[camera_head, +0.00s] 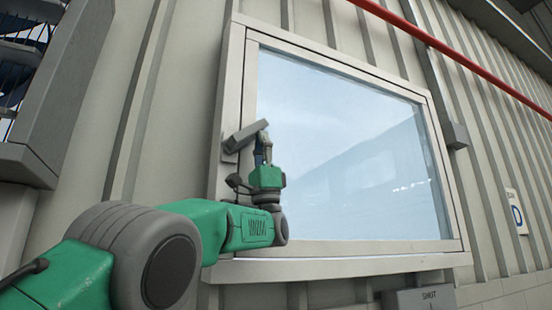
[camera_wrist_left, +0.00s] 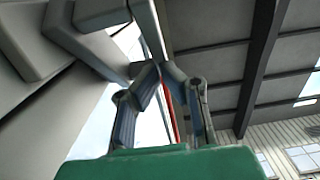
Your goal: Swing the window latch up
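The window latch (camera_head: 246,135) is a grey bar on the left side of the window frame. It slants up to the right, its free end over the edge of the glass. My left gripper (camera_head: 263,138) points up, its fingertips just under that free end. In the left wrist view the fingers of my left gripper (camera_wrist_left: 160,72) lean together and their tips nearly meet, with nothing clearly held between them. Grey latch parts (camera_wrist_left: 98,14) show just beyond the tips. Whether the tips touch the latch is unclear. My right gripper is not in view.
The window (camera_head: 345,150) has a pale frame with a sill (camera_head: 340,264) below. A grey box (camera_head: 455,135) sits at the frame's right side. A red pipe (camera_head: 450,50) crosses above. A grey ledge (camera_head: 55,100) stands at left.

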